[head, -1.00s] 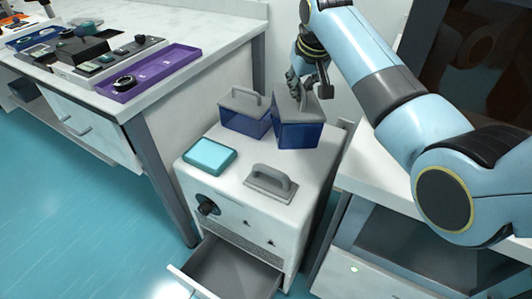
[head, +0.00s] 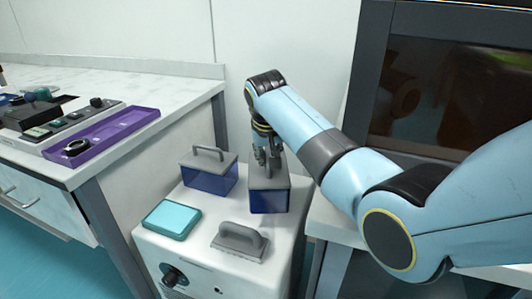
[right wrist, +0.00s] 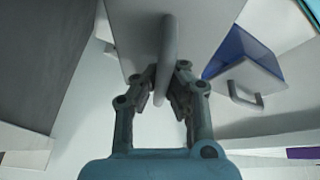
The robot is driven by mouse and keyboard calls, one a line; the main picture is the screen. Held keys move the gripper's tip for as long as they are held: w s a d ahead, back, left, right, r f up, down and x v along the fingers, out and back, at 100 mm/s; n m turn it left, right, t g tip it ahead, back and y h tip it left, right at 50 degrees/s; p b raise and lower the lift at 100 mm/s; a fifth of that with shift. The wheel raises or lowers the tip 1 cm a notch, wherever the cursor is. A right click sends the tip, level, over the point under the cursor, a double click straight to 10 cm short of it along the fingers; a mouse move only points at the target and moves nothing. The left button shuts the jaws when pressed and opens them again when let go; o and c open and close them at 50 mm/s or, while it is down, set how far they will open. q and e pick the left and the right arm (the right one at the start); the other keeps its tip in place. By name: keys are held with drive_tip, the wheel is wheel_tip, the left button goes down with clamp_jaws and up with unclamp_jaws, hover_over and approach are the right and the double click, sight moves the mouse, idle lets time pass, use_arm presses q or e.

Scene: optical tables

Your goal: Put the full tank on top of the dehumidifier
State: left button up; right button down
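The dehumidifier (head: 215,268) is a white cabinet at the lower centre of the head view. On or just above its back right corner is a blue tank (head: 269,201) with a grey lid, roughly upright. My right gripper (head: 267,168) is over this lid. In the right wrist view its fingers (right wrist: 166,80) flank the lid's handle (right wrist: 169,45) and look closed on it. A second blue tank (head: 209,181) with a grey handled lid stands to the left, also seen in the right wrist view (right wrist: 236,52). I cannot tell which tank is full. My left gripper is out of view.
A teal box (head: 172,217) and a grey handled block (head: 239,241) lie on the front of the dehumidifier's top. A bench with a purple tray (head: 100,133) stands to the left. A dark-windowed cabinet (head: 440,75) is at the right, with a wall behind.

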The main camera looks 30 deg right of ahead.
drive_tip(key=shift+w+f+b, duration=0.1)
drive_tip(key=shift+f+b, duration=0.45)
drive_tip(key=shift+f, duration=1.2)
drive_tip(key=c, duration=2)
unclamp_jaws()
drive_tip(key=shift+f, duration=0.15)
drive_tip(key=o, duration=0.5)
